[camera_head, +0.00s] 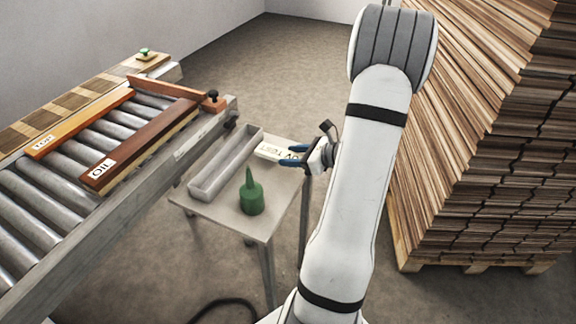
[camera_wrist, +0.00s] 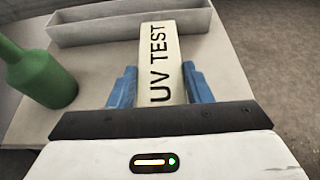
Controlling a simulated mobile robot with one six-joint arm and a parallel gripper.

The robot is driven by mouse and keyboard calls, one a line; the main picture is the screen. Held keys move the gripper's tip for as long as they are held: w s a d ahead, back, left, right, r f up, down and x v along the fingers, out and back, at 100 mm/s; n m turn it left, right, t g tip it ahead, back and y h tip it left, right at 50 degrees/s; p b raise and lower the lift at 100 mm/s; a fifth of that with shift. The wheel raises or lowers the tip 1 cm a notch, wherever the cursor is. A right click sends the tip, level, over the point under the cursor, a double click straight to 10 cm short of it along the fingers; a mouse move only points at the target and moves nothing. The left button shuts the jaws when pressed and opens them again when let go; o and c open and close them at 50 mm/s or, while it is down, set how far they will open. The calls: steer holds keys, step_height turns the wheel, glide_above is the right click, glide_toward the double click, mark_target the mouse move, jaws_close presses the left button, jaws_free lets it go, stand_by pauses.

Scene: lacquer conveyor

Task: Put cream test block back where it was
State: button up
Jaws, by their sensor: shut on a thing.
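The cream test block (camera_head: 272,150), lettered "UV TEST", is between the blue fingers of my gripper (camera_head: 290,156) at the right edge of the small grey table (camera_head: 247,228). In the wrist view my gripper (camera_wrist: 161,88) is shut on the block (camera_wrist: 160,45), with a blue finger on each side. The block points away from me, its far end close to the grey open tray (camera_wrist: 95,24). I cannot tell whether the block rests on the table or hangs just above it.
A green bottle (camera_head: 251,193) stands on the table in front of the long grey tray (camera_head: 212,178). A roller conveyor (camera_head: 60,188) on the left carries a board marked "OIL" (camera_head: 140,143) and an orange board (camera_head: 82,122). Stacked planks (camera_head: 480,190) rise on the right.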

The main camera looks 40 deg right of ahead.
mark_target(292, 172)
steer(key=shift+a+f, duration=0.15)
steer(key=shift+f, duration=1.8)
steer(key=shift+s, duration=0.1)
steer(key=shift+f+b, duration=0.15)
steer(key=shift+b, duration=0.15)
steer(key=o, duration=1.1)
steer(key=shift+c, duration=0.2)
steer(key=shift+r, duration=0.25)
steer(key=v, duration=1.2)
steer(key=shift+f+p, duration=0.15)
steer(key=shift+p, duration=0.15)
